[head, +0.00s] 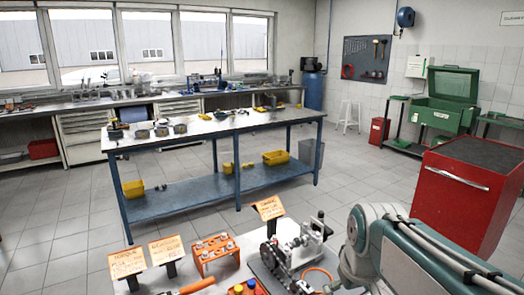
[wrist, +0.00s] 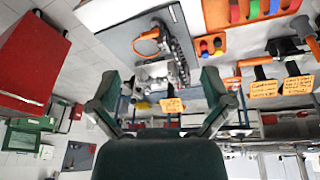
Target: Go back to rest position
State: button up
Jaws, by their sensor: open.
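My gripper (wrist: 161,88) shows in the wrist view with its two dark green fingers spread wide apart and nothing between them. The wrist picture is upside down. Beyond the fingers, apart from them, is a grey metal engine assembly (wrist: 158,72) with a dark chain on a grey mat. The same assembly (head: 300,245) stands on the near bench in the head view, left of my arm. My teal and grey arm fills the lower right of the head view. My gripper cannot be made out there.
Orange label cards (head: 127,262), an orange rack (head: 214,252) and coloured pieces (head: 246,288) occupy the near bench. A red cabinet (head: 465,195) stands close on the right. A blue-framed table (head: 217,127) stands farther back, with open floor around it.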

jog(key=s+f+m+t, duration=0.1)
jog(key=s+m+t, duration=0.1)
jog(key=s, duration=1)
jog(key=shift+a+f, duration=0.25)
jog(key=shift+f, duration=0.05)
